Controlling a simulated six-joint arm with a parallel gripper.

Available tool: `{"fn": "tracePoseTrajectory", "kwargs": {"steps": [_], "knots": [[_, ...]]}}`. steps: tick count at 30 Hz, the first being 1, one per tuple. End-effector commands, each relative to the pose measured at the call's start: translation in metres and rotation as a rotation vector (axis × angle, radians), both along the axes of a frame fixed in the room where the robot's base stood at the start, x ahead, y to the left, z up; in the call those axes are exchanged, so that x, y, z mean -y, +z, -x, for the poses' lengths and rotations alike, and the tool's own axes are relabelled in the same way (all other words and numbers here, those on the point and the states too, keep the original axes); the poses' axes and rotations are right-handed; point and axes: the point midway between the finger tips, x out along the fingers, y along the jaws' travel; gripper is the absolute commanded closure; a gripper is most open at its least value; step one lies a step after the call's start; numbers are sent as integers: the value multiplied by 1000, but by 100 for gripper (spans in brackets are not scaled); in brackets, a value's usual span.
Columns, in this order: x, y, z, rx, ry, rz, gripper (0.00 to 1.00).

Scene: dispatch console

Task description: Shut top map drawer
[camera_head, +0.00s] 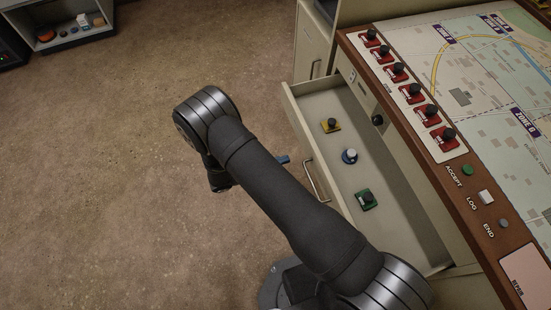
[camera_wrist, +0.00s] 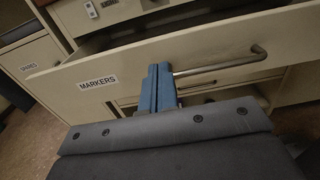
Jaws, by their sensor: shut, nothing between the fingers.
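A cream drawer (camera_head: 296,116) under the map console stands pulled out. In the wrist view its front (camera_wrist: 120,68) carries a MARKERS label and a metal bar handle (camera_wrist: 225,64). The handle (camera_head: 312,181) also shows in the head view. My gripper (camera_wrist: 158,72) has its blue fingers shut and empty, in front of the drawer face beside the handle's left end. I cannot tell whether they touch it. In the head view a blue fingertip (camera_head: 283,160) shows past my arm, just outside the drawer front. My arm hides the rest of the gripper.
Inside the drawer lie a yellow marker (camera_head: 330,126), a blue-and-white marker (camera_head: 349,156) and a green marker (camera_head: 367,199). The console top (camera_head: 465,178) holds red knobbed markers and buttons above. A SPARES cabinet (camera_wrist: 28,66) stands left in the wrist view. Open floor (camera_head: 130,180) lies left.

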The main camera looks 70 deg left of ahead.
Motion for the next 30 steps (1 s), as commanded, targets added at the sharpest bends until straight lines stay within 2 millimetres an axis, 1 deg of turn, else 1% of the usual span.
{"fn": "tracePoseTrajectory", "kwargs": {"steps": [1, 6, 9, 12, 18, 30], "knots": [[0, 0, -13, 1, -6, 2, 100], [1, 0, -48, 1, -5, 2, 100], [1, 0, -64, 0, -3, 1, 100], [1, 0, -75, -1, -2, 0, 100], [0, 0, -85, 0, 1, -1, 100], [0, 0, -87, 0, 1, 0, 100]]}}
